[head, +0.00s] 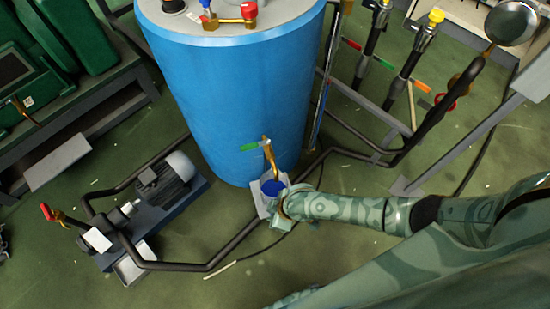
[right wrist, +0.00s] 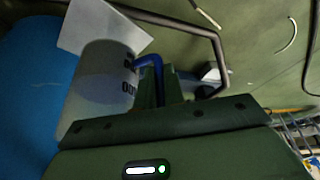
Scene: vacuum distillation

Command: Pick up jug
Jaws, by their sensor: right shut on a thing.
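The jug (head: 272,187) is at the foot of the blue tank, under a brass tap (head: 269,153) with a green lever. Blue shows inside it from above. In the right wrist view the jug (right wrist: 100,80) is pale and translucent, with dark markings and a blue handle (right wrist: 148,62). My right gripper (head: 279,206) is beside the jug, shut on its handle between the fingers (right wrist: 160,88). A pale plate (head: 258,198) shows beside and below the jug; I cannot tell if they touch. My left gripper does not show.
The large blue tank (head: 235,90) stands right behind the jug. A motor pump (head: 165,185) and dark pipes (head: 215,262) are to the left. Pipes with valves (head: 400,85) rise to the right. Green floor (head: 350,185) is partly open on the right.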

